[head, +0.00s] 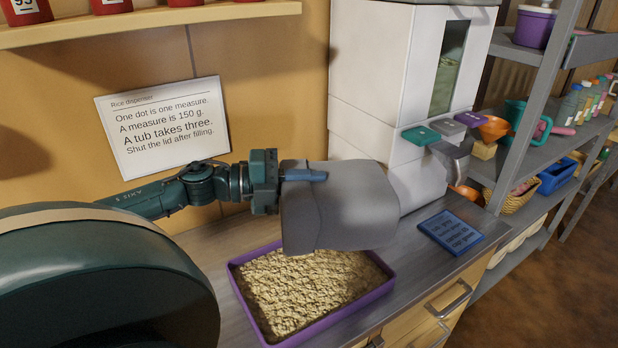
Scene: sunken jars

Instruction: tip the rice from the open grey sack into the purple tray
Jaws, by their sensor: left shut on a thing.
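My left gripper (302,175) is shut on the grey sack (340,210). The sack is held on its side above the back of the purple tray (237,272), and its mouth is not visible. The tray rests on the counter, and a broad, lumpy layer of pale rice (305,285) covers its floor. The sack hides part of the tray's back edge. No falling grains can be made out. My right gripper is not in view.
A white rice dispenser (375,80) with coloured keys stands behind the sack. A blue sign (450,230) lies on the counter to the right. A notice (163,125) is on the back wall. A grey shelf unit (530,105) with tubs and bottles stands at right.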

